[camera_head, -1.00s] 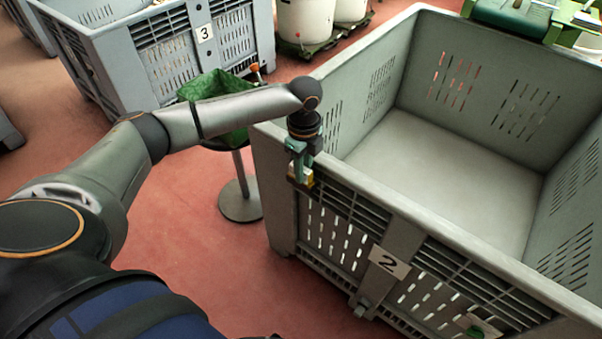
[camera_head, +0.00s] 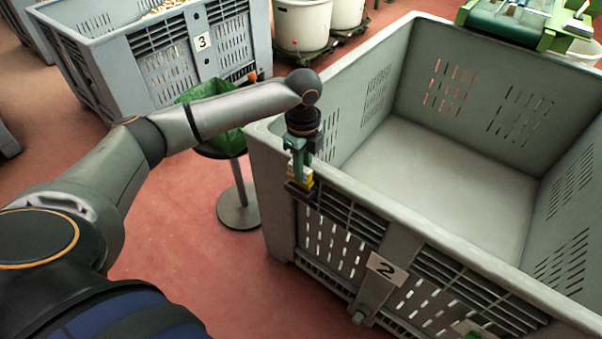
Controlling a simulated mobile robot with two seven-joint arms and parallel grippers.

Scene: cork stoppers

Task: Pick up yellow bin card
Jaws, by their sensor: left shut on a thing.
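The yellow bin card (camera_head: 306,174) is a small yellow piece at the near left of the rim of the grey bin marked 2. My left gripper (camera_head: 300,165) points down over the outside of that rim and is shut on the yellow card. The gripper's fingers hide part of the card. A small dark piece shows just below the card against the bin wall; whether the card still touches it is too small to tell.
The grey bin marked 2 (camera_head: 385,268) is empty inside. A stand with a green bag (camera_head: 222,140) is under my left forearm. Another grey bin marked 3 (camera_head: 202,41) stands at the back left.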

